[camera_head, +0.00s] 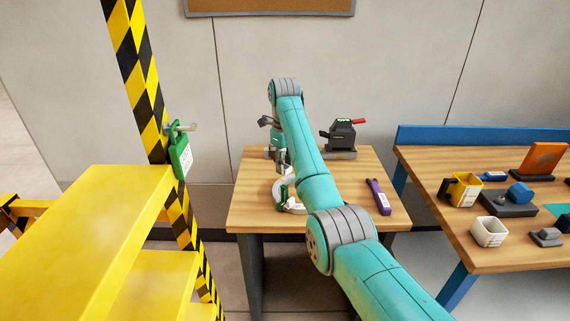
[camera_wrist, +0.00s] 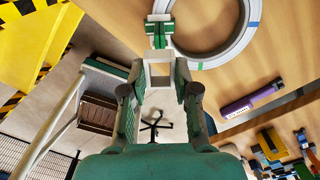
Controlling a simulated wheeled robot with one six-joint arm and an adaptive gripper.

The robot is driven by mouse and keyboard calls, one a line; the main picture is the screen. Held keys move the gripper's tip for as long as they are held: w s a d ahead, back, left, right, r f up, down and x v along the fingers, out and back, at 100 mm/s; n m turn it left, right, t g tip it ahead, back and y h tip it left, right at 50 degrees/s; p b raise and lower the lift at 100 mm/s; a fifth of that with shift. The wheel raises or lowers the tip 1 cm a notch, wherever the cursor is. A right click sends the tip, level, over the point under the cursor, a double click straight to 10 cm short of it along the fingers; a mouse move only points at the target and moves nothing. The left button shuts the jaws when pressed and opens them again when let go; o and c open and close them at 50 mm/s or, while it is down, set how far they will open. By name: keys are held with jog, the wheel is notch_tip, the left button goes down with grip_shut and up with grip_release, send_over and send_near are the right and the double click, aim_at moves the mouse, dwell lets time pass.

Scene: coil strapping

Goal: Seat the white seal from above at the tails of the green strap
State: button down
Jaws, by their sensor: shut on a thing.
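My gripper (camera_wrist: 160,76) is shut on the white seal (camera_wrist: 159,54), a small square open frame between its fingertips in the wrist view. The green strap (camera_wrist: 159,38) is wrapped around the pale coil (camera_wrist: 249,45), with its tails toward the gripper. The seal shows just below the tails in the wrist view; I cannot tell the height gap, but they look apart. In the head view my gripper (camera_head: 282,163) hangs above the wooden table, over the green strap (camera_head: 284,193) and the coil (camera_head: 296,208). The seal is too small to make out there.
A purple tool (camera_head: 378,197) lies right of the coil, and a dark strapping device (camera_head: 342,136) with a red lever stands at the table's back. A yellow structure (camera_head: 90,230) with a striped post is on the left. A second table (camera_head: 460,230) holds several objects.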

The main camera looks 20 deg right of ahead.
aim_at(284, 186)
jog(key=shift+f, duration=2.35)
jog(key=shift+f, duration=2.05)
jog(key=c, duration=0.8)
grip_release()
jog(key=shift+r, duration=3.75)
